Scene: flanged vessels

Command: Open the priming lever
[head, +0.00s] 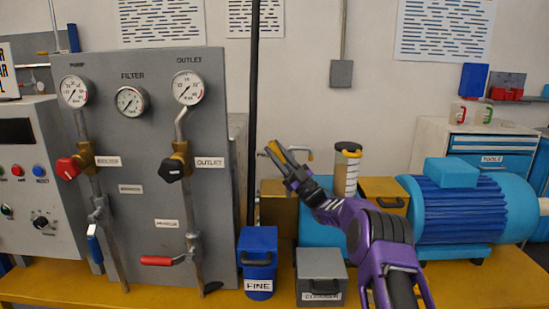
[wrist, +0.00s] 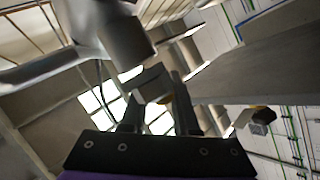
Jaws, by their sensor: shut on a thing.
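In the head view my gripper (head: 283,165) reaches up and left from the purple arm, in front of the wall behind the bench. Its dark fingers are shut on a small yellow-tipped part (head: 274,148), which I take to be the priming lever. Most of it is hidden by the fingers, so its angle is unclear. A label starting with P shows partly behind the fingers. In the wrist view my gripper (wrist: 155,90) has both fingers around a grey piece with a bit of yellow (wrist: 165,99) below it.
A blue motor (head: 470,205) is further right. A gauge panel (head: 140,225) with valves stands left. A blue FINE bin (head: 258,252) and a grey box (head: 321,270) sit in front.

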